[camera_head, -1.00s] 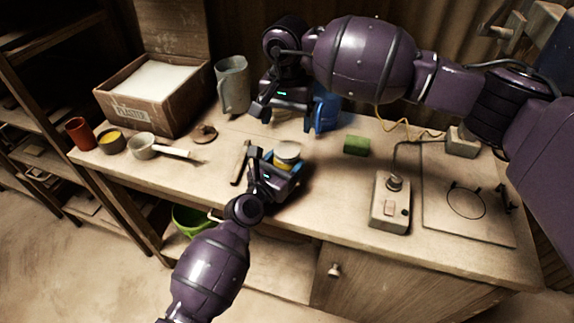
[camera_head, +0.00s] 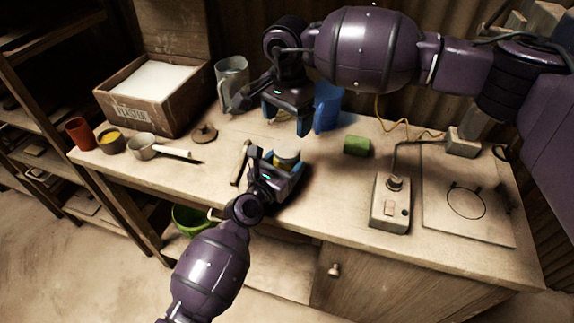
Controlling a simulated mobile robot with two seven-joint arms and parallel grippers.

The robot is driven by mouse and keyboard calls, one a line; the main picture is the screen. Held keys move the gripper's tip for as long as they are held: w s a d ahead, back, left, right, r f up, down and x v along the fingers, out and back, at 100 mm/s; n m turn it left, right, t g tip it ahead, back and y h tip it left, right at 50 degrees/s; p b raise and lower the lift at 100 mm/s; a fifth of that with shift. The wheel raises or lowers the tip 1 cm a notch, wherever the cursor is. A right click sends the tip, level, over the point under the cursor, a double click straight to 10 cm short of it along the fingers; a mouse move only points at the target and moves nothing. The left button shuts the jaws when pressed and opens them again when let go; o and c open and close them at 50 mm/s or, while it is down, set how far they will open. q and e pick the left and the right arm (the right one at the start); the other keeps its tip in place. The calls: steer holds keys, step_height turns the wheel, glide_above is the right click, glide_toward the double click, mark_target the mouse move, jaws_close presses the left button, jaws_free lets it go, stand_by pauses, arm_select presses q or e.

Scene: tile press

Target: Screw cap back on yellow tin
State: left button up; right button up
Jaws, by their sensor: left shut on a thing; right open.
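The yellow tin (camera_head: 287,163) stands upright near the front of the bench, its side partly hidden by my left gripper (camera_head: 284,170), which is shut on it. The tin's top looks pale; I cannot tell whether that is a cap or the bare rim. My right gripper (camera_head: 287,119) is open and points down, behind the tin and apart from it. Something small and pale shows between its fingers, too hidden to identify.
A blue jug (camera_head: 327,106) stands close right of my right gripper, and a grey pitcher (camera_head: 231,84) to its left. A hammer (camera_head: 240,163) lies left of the tin. A green block (camera_head: 356,145) and a switch box (camera_head: 390,204) are to the right.

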mark_target(287, 149)
steer(key=shift+f, duration=0.15)
steer(key=shift+f, duration=3.9)
